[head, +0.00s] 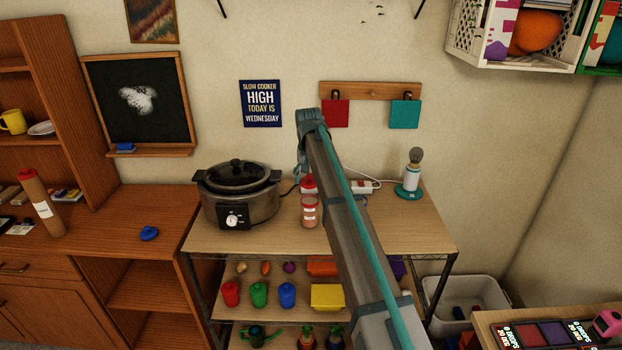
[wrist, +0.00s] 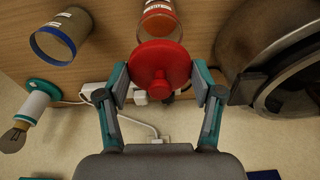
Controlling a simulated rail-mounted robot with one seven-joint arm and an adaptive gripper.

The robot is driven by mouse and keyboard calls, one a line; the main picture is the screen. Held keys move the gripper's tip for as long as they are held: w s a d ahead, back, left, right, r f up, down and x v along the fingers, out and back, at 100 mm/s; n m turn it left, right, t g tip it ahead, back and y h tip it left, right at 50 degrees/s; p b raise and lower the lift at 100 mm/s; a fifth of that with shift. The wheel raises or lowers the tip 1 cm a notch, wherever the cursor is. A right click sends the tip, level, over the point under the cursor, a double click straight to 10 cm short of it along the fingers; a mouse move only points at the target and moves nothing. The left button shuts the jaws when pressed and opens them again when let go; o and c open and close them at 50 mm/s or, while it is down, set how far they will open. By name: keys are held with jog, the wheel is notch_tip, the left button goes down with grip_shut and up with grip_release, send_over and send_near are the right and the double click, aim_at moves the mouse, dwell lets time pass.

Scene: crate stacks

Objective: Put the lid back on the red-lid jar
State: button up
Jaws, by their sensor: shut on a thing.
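The red lid (wrist: 160,67), a round disc with a knob, is held between the two fingers of my gripper (wrist: 161,80) in the wrist view. In the head view the lid (head: 308,185) shows below my gripper (head: 303,167), just behind and above the jar. The jar (head: 310,213) is clear with a pale label and reddish contents, and stands upright on the wooden top. Its top looks uncovered. In the wrist view the jar (wrist: 157,22) is partly hidden by the lid. The lid appears apart from the jar.
A slow cooker (head: 240,203) stands close left of the jar. A bulb on a teal-based stand (head: 411,178) is at the right. Power strip and cables run along the wall.

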notch_tip(320, 180, down, 5)
jog(key=shift+f+b, duration=0.1)
jog(key=shift+b, duration=0.75)
jog(key=shift+f+p, duration=0.1)
jog(key=shift+p, duration=0.25)
dwell(2.4)
jog(key=o, duration=0.9)
jog(key=shift+o, duration=0.5)
jog(key=shift+r+p, duration=1.65)
jog(key=shift+r, duration=1.85)
grip_shut()
